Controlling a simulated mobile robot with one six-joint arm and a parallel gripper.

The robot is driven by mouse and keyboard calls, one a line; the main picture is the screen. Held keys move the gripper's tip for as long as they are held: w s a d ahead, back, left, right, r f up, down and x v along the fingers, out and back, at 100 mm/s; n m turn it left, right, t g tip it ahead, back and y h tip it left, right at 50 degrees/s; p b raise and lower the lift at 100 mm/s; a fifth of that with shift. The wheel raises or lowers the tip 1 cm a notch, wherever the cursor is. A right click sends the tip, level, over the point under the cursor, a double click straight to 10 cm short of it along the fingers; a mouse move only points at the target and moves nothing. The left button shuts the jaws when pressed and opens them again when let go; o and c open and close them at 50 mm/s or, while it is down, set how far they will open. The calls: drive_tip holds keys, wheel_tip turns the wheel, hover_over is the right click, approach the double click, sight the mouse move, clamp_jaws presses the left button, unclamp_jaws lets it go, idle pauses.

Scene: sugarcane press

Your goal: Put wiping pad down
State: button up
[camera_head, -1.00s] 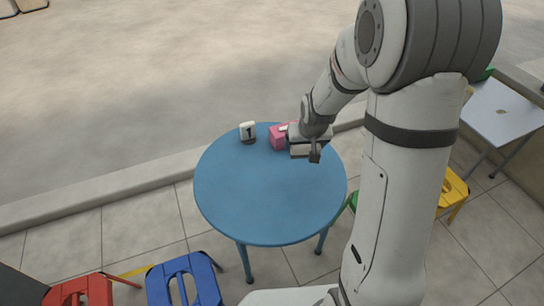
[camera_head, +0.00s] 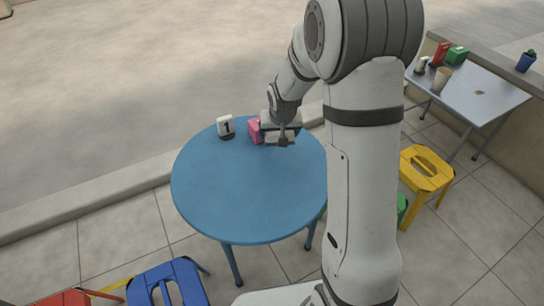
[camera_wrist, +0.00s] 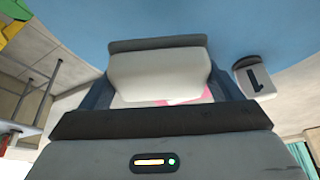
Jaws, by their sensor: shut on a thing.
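My gripper (camera_head: 283,139) is over the far edge of the round blue table (camera_head: 235,195). In the wrist view, my gripper (camera_wrist: 162,86) is shut on the wiping pad (camera_wrist: 160,72), a pale block with a dark grey strip along one side. The pad is small and partly hidden by my gripper in the head view. I cannot tell whether the pad touches the tabletop.
A pink box (camera_head: 254,131) stands close beside my gripper, with a white number 1 marker (camera_head: 226,126) to its left. The table's middle and front are clear. A blue stool (camera_head: 168,283) and a yellow stool (camera_head: 427,170) stand nearby. A grey side table (camera_head: 475,98) holds several items.

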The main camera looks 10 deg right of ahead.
sight(278, 152)
wheel_tip(278, 152, down, 7)
drive_tip(key=shift+r+b, duration=0.1)
drive_tip(key=shift+b, duration=1.15)
drive_tip(key=shift+f, duration=0.2)
drive_tip(key=o, duration=0.8)
drive_tip(key=shift+r, duration=0.1)
